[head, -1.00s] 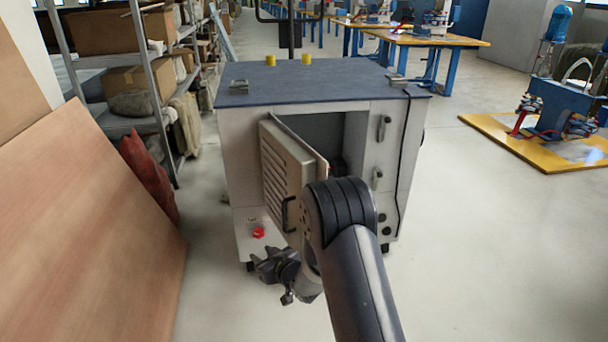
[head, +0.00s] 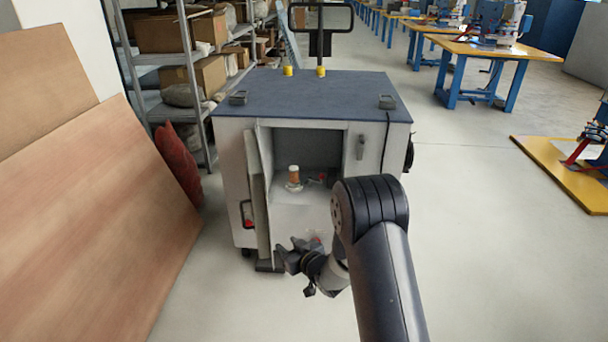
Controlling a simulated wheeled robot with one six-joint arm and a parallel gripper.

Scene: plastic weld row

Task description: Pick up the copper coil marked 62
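A white cabinet (head: 228,170) with a dark blue top stands in front of me, its door (head: 258,200) swung open at the left and seen nearly edge-on. Inside stands a small upright orange-brown and white piece (head: 294,176), perhaps a copper coil; no number is legible on it. A small red and dark item (head: 322,178) lies to its right, partly hidden. My gripper (head: 288,256) is outside the cabinet, low before its front and right of the door's lower edge. It appears empty, but its finger gap is unclear.
Leaning wooden boards (head: 100,190) and a red sack (head: 177,160) stand at the left, beside a loaded shelf (head: 195,80). Blue-legged worktables (head: 495,46) and a yellow platform (head: 565,170) are at the right. The floor right of the cabinet is clear.

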